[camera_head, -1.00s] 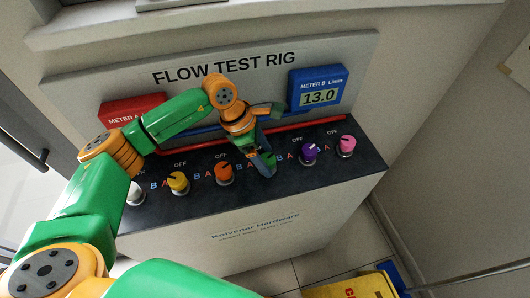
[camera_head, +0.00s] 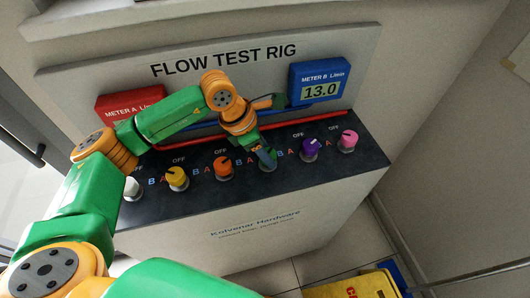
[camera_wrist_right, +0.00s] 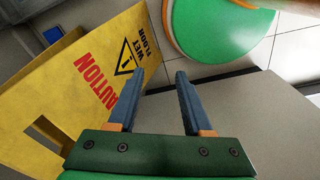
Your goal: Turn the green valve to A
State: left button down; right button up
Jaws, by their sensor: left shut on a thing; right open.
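My left gripper (camera_head: 265,152) points down at the row of knobs on the flow test rig. It is shut on the green valve (camera_head: 269,162), between the orange and purple knobs. The fingers hide most of this valve, so I cannot read its pointer. Letters A and B are printed beside the knobs. The blue meter B (camera_head: 320,83) reads 13.0. The red meter A (camera_head: 128,103) is partly covered by my left arm, and its reading is hidden. In the right wrist view my right gripper (camera_wrist_right: 160,74) is open and empty.
An orange knob (camera_head: 222,166) stands left of the gripper, a purple knob (camera_head: 310,149) right of it. Yellow (camera_head: 177,178), white (camera_head: 133,188) and pink (camera_head: 347,140) knobs stand farther out. A yellow wet-floor sign (camera_wrist_right: 75,85) is near my right gripper.

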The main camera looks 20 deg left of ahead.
pick_arm(q)
jog(key=n+y+b, duration=0.1)
jog(key=n+b, duration=0.1)
jog(key=n, duration=0.1)
jog(key=n+t+b, duration=0.1)
jog(key=n+b, duration=0.2)
jog(key=shift+s+d+f+t+y, duration=0.1)
jog(key=shift+d+f+t+y, duration=0.1)
jog(key=shift+t+y, duration=0.15)
jog(key=n+y+b, duration=0.1)
jog(key=n+b, duration=0.1)
jog(key=n, duration=0.1)
jog(key=n+y+b, duration=0.1)
jog(key=n, duration=0.1)
jog(key=shift+d+r+n+b, duration=0.1)
jog(key=shift+d+n+b, duration=0.05)
jog(key=shift+n+b, duration=0.25)
jog(key=n+y, duration=0.1)
jog(key=n, duration=0.1)
jog(key=shift+r+n+b, duration=0.1)
jog(key=shift+n+b, duration=0.2)
jog(key=shift+n, duration=0.1)
jog(key=n+y, duration=0.1)
jog(key=n, duration=0.2)
jog(key=shift+d+r+y, duration=0.1)
jog(key=shift+y, duration=0.15)
jog(key=shift+n+g+y+p, duration=0.35)
jog(key=shift+n+g, duration=0.3)
jog(key=shift+n, duration=0.85)
